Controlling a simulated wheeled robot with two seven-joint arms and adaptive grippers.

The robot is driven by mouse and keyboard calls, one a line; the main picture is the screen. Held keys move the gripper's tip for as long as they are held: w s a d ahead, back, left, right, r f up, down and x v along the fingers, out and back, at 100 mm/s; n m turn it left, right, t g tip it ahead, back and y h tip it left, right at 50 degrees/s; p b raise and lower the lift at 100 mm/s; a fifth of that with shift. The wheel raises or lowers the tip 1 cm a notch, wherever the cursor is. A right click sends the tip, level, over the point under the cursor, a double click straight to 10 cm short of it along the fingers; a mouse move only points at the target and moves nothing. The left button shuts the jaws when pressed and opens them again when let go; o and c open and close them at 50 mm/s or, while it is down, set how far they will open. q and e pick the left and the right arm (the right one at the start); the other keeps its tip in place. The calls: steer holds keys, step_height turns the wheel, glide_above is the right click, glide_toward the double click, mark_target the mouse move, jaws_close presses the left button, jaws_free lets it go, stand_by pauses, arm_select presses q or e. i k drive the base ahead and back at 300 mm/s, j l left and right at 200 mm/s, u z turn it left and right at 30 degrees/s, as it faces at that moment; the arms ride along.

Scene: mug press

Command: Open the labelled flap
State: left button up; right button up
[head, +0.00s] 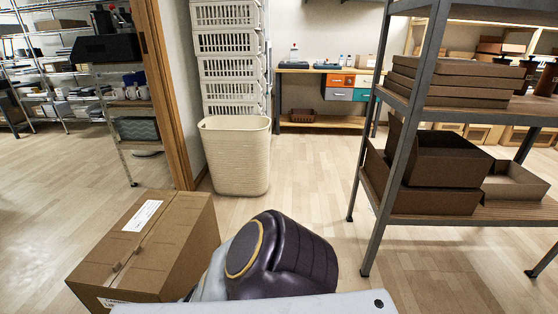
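A brown cardboard box (185,250) stands at the lower left of the head view. Its top looks closed, with a seam running along it between two flaps. The flap on the left carries a white label (141,215) near its far end. A second, small label shows at the bottom edge of the box's near side. A dark, rounded link of my own arm is just right of the box and hides part of its right side. Neither gripper's fingers show.
A cream woven basket (236,155) stands on the floor behind the box. A wooden post (166,95) rises to its left. A metal shelf (390,150) with open cartons (435,175) stands at the right. Floor between basket and shelf is clear.

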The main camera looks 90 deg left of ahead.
mark_target(100, 267)
steer(key=u, duration=4.15)
